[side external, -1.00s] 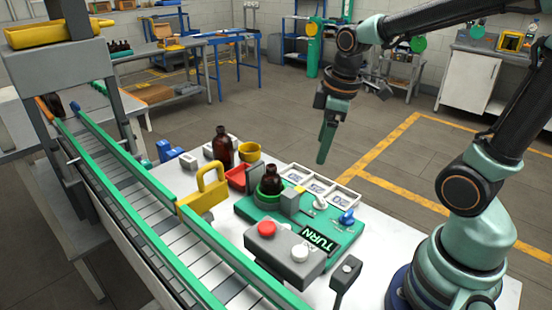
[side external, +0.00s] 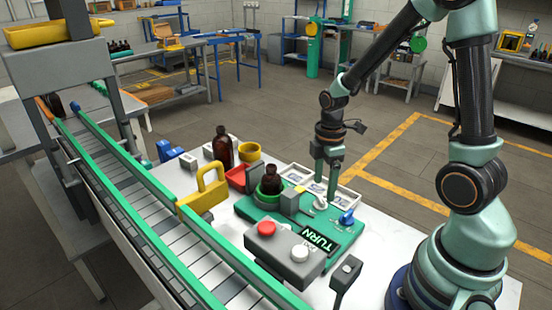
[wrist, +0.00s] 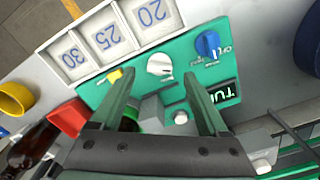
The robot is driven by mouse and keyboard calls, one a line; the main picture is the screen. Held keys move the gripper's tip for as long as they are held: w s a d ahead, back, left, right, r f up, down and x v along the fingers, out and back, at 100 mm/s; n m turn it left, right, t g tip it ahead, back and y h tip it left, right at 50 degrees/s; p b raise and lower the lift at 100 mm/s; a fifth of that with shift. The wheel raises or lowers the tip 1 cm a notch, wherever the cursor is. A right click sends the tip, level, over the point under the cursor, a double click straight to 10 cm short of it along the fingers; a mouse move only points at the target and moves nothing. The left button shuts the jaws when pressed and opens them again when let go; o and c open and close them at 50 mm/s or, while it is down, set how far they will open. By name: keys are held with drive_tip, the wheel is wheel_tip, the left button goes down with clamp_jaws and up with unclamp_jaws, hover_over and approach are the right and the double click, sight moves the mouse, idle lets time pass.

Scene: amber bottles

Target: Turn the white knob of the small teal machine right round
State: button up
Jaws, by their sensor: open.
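The teal machine (side external: 262,222) stands on the white table; its teal plate also shows in the wrist view (wrist: 183,52). Its white knob (side external: 320,202) is on the far side of the plate, and shows in the wrist view (wrist: 160,66) between and just beyond my fingertips. My gripper (side external: 327,190) points down over the knob, open and empty, with one finger to each side of it in the wrist view (wrist: 160,78). I cannot tell whether the fingers touch the knob. A brown bottle (side external: 271,181) sits in the machine's green ring. A lit display (side external: 318,241) reads "TURN".
A blue knob (wrist: 208,44) is right of the white one. A tray marked 30, 25, 20 (wrist: 45,48) lies behind. A conveyor (side external: 150,220) runs at left.

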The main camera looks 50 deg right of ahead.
sight(321, 202)
drive_tip(key=shift+f, duration=1.8)
clamp_jaws()
